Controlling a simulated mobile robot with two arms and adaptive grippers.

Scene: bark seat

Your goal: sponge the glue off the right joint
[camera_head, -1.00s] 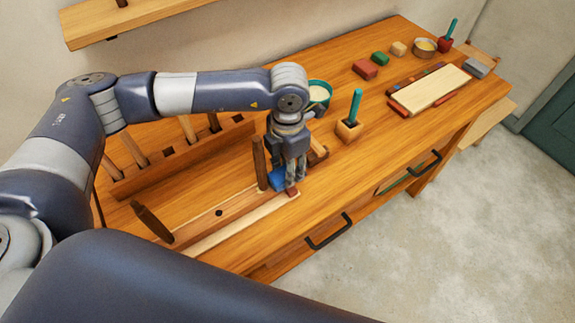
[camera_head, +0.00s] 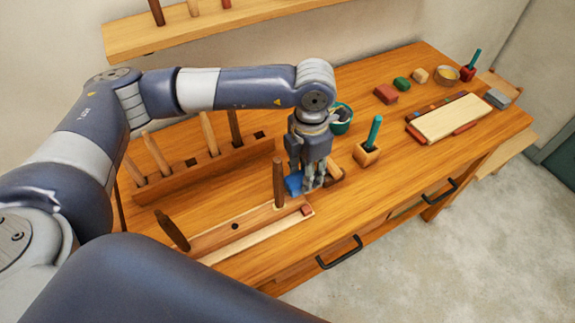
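A wooden rail (camera_head: 215,235) lies along the front of the bench with a dark round hole in its middle. A brown post (camera_head: 279,178) stands upright at its right end and another post (camera_head: 172,230) leans at its left end. Any glue at the right joint is too small to make out. A blue sponge (camera_head: 294,184) is at the fingertips of my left gripper (camera_head: 312,183), which appears shut on it. The gripper points down just behind and right of the right post, apart from the joint. My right gripper is out of view.
A small red block (camera_head: 306,209) sits by the rail's right end. A brown block (camera_head: 334,176), a green pot (camera_head: 343,127) and a wooden holder (camera_head: 367,154) with a teal handle stand close right of the gripper. A pegged rack (camera_head: 195,168) stands behind.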

